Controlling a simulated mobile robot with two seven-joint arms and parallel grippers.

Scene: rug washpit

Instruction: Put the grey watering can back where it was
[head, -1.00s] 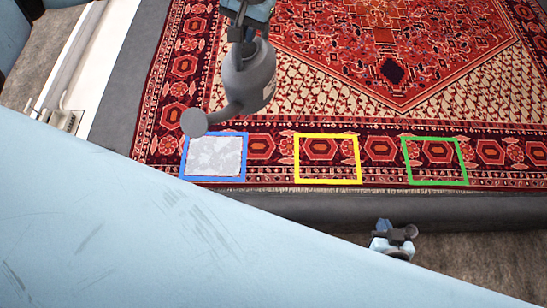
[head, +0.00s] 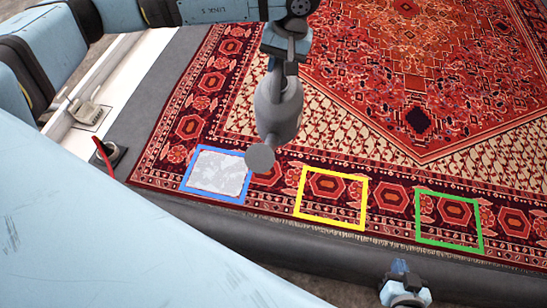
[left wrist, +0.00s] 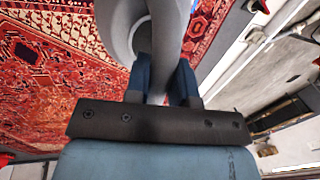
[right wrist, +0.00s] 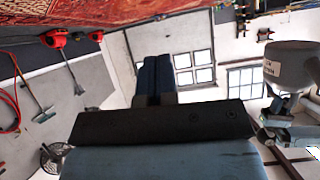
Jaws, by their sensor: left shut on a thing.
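The grey watering can (head: 278,108) hangs from my left gripper (head: 283,62) over the rug, its round spout end (head: 260,157) pointing down between the blue and yellow frames in the picture. In the left wrist view the fingers (left wrist: 163,85) are shut around the can's handle (left wrist: 170,40). On the rug's near border lie a blue square frame (head: 183,186) with a whitish-grey patch (head: 218,172) inside, an empty yellow frame (head: 331,226) and an empty green frame (head: 450,246). My right gripper (head: 404,285) is low at the near side; its fingers (right wrist: 158,75) are together, with nothing between them.
The patterned rug (head: 400,60) fills the middle, with a dark raised edge (head: 250,240) in front. A grey box-like fitting (head: 90,113) and a red-handled item (head: 105,155) are at the left. My pale blue body covers the lower left.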

